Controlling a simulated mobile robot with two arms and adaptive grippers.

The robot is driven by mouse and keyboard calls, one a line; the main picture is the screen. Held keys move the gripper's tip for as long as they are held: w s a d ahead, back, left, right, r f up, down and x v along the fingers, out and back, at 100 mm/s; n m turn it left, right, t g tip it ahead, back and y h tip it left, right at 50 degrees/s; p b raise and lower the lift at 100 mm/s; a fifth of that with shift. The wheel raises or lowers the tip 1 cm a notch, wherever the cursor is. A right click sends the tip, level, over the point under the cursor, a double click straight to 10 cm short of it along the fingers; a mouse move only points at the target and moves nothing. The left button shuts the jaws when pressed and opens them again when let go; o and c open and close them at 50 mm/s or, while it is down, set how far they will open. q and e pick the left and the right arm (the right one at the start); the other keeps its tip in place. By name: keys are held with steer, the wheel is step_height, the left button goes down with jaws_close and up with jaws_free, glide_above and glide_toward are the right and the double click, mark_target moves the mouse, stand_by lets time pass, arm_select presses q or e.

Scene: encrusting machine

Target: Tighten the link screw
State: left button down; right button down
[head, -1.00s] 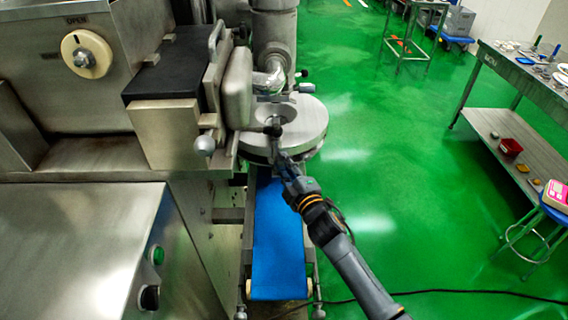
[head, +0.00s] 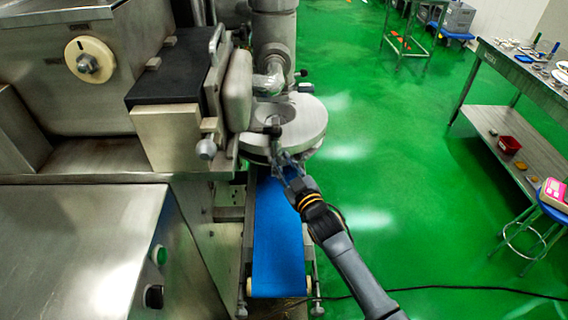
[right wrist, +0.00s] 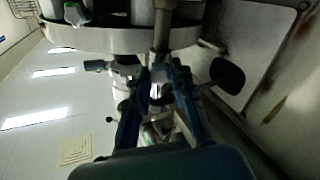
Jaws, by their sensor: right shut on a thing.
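The link screw (head: 273,131) shows as a dark-ended rod at the front of the round metal head of the encrusting machine. My right gripper (head: 283,160) is just below it, at the near edge of the round head, and is shut on the screw's lower part. In the right wrist view, a metal rod (right wrist: 161,34) runs between the two blue fingers of my right gripper (right wrist: 159,76). The exact contact is dark and partly hidden by the fingers. My left gripper is not in view.
The round metal head (head: 309,125) sits above a blue conveyor belt (head: 278,240). The machine's steel body (head: 80,240) fills the left. Green floor (head: 400,180) is open on the right, and a steel table (head: 515,65) with small items stands farther right.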

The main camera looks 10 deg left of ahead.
steer(key=shift+f+m, duration=0.1)
steer(key=shift+m, duration=0.4)
steer(key=c, duration=1.1)
jaws_free()
steer(key=v, duration=1.2)
steer(key=shift+d, duration=0.1)
